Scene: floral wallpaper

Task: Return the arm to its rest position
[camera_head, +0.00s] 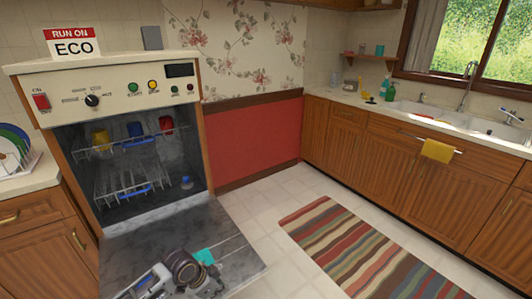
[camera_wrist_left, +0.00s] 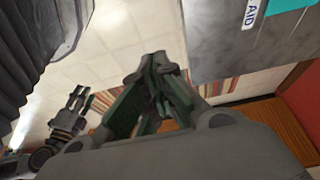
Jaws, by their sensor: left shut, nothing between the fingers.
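My left gripper (camera_head: 200,278) is low in the head view, in front of or over the open dishwasher door (camera_head: 235,255). In the left wrist view its dark green fingers (camera_wrist_left: 157,68) come together at the tips, with nothing held between them. A second gripper, which looks like my right one (camera_wrist_left: 76,104), shows small at the left of the wrist view, over the pale floor.
The dishwasher (camera_head: 105,90) stands open with racks (camera_head: 130,185) holding a few colored cups. A striped rug (camera_head: 350,245) lies right. The tiled floor (camera_head: 262,220) between is clear. Counters line the right side.

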